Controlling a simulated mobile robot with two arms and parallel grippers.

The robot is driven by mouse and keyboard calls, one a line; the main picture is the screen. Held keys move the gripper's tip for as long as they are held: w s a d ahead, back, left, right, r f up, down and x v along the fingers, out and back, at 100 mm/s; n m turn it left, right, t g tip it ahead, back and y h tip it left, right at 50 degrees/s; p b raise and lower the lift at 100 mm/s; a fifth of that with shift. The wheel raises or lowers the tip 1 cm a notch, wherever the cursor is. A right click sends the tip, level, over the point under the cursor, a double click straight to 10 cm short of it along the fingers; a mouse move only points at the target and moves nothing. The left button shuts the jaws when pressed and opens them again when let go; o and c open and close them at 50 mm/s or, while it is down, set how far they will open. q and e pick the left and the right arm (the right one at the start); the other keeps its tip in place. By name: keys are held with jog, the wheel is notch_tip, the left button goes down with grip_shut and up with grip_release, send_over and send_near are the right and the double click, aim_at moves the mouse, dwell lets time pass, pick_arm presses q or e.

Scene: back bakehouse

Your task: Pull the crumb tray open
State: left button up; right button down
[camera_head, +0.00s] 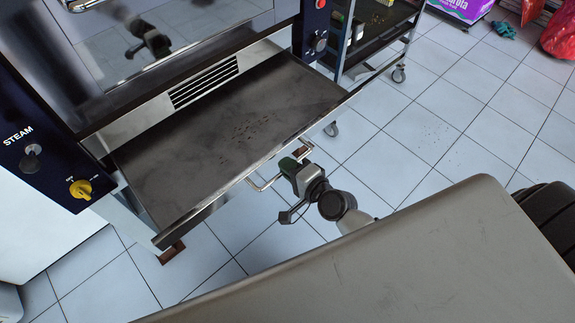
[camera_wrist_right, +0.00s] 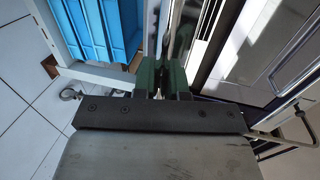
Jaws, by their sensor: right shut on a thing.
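The crumb tray (camera_head: 235,128) is a wide dark drawer with a steel front edge, pulled well out below the oven front in the head view. Dark crumbs lie on its surface. A wire bar handle (camera_head: 262,183) runs along its front edge. My right gripper (camera_head: 296,158) is shut on the handle near its right end. In the right wrist view, the green fingertips (camera_wrist_right: 163,78) are close together at the tray's front, and the gripped part of the handle is mostly hidden. My left gripper is not in view.
The oven has a STEAM panel (camera_head: 35,150) with a yellow knob at left. A wheeled rack (camera_head: 385,30) stands close to the tray's right. Blue crates (camera_wrist_right: 100,35) show in the right wrist view. White tiled floor (camera_head: 440,120) is open to the right.

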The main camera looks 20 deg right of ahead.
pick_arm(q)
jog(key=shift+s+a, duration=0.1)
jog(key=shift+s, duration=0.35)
pick_arm(e)
jog(key=c, duration=1.2)
grip_release()
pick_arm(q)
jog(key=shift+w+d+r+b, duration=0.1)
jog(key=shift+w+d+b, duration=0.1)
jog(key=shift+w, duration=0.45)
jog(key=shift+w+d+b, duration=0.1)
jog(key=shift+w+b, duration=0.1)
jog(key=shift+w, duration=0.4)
pick_arm(e)
jog(key=shift+v, duration=5.35)
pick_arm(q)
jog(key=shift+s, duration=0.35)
pick_arm(e)
jog(key=shift+f, duration=0.1)
